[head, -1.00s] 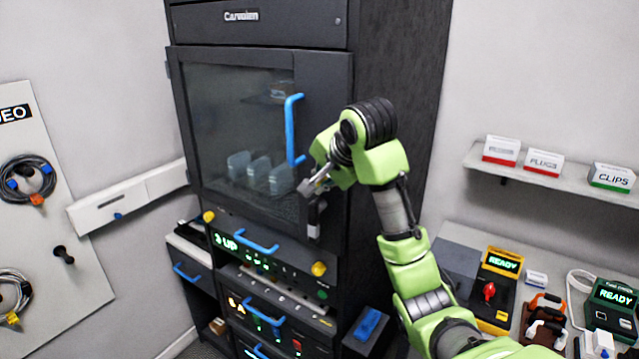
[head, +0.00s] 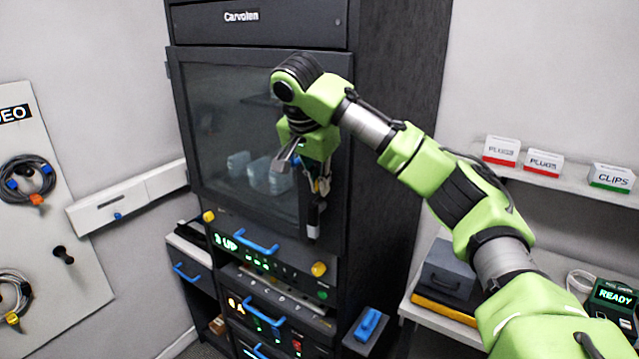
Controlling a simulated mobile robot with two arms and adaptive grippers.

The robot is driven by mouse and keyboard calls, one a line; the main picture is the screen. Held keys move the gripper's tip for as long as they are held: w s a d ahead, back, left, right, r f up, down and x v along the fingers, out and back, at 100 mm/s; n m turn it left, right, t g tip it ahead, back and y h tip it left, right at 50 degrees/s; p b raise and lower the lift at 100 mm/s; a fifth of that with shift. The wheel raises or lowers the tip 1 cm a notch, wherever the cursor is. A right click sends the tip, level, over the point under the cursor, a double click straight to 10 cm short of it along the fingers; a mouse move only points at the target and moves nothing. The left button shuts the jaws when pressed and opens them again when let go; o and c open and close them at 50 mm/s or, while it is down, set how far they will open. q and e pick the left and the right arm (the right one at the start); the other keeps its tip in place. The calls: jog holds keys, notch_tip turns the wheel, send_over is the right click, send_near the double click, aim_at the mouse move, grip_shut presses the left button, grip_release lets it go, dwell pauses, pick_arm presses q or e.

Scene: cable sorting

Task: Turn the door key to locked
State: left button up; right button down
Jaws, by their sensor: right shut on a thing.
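The cabinet's glass door (head: 225,130) is shut, with a dark frame. A dark upright lock piece (head: 314,220) sits on the door's lower right frame. My right gripper (head: 321,187) is in front of the door at the top of this piece, shut on the door key. The key itself is hidden by the fingers, so I cannot tell which way it points. My left gripper is not in view.
Below the door are drawers with blue handles (head: 257,243) and yellow knobs (head: 319,269). A small box with a blue top (head: 368,324) stands beside the cabinet. At right are a bench with a READY device (head: 612,300) and a shelf (head: 560,178) with labelled boxes.

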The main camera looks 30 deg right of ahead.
jog(key=shift+f+g, duration=0.15)
jog(key=shift+g, duration=0.35)
dwell(0.3)
jog(key=c, duration=2.2)
grip_release()
jog(key=shift+a+r, duration=0.1)
jog(key=shift+r, duration=0.3)
jog(key=v, duration=1.1)
jog(key=shift+a, duration=0.2)
